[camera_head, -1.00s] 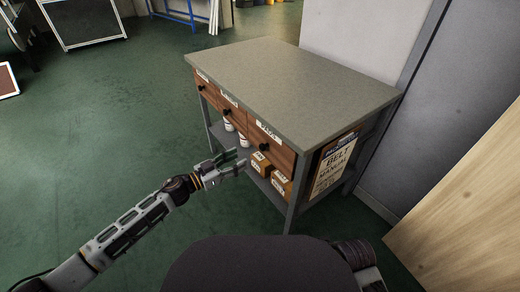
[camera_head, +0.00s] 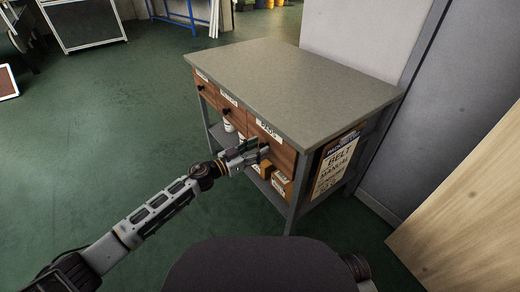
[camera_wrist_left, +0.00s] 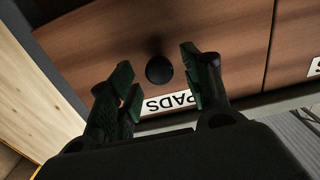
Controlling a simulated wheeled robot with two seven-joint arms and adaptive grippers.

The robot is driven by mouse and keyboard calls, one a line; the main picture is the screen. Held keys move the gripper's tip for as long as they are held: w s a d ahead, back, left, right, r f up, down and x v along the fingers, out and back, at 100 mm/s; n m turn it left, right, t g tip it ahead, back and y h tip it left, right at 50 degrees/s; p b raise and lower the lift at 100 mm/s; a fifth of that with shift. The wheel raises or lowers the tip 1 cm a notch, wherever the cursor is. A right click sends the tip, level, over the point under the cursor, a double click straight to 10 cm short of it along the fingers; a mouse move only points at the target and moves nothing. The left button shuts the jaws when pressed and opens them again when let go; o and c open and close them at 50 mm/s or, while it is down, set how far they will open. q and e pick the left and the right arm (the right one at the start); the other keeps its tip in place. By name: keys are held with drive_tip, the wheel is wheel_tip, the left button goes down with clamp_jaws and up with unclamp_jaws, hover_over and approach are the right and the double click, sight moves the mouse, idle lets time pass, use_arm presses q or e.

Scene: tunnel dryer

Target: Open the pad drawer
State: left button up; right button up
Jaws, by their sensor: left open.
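The pad drawer (camera_head: 273,144) is the wooden drawer front labelled PADS at the right end of the cabinet, and it looks closed. In the left wrist view its face (camera_wrist_left: 103,50) fills much of the picture, with a round black knob (camera_wrist_left: 159,70) near the middle. My left gripper (camera_head: 262,149) is at this drawer front and hides the knob in the head view. In the left wrist view the open fingers (camera_wrist_left: 155,78) stand on either side of the knob, apart from it. My right gripper is not in view.
The grey-topped cabinet (camera_head: 290,82) has two more wooden drawers to the left. Small boxes (camera_head: 282,184) stand on its lower shelf. A belt manual sign (camera_head: 335,165) hangs on its side. A wooden panel (camera_head: 465,210) stands at the right.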

use_arm(q)
drive_tip(key=shift+w+d, duration=0.4)
drive_tip(key=shift+d, duration=0.15)
drive_tip(key=shift+c, duration=0.3)
clamp_jaws()
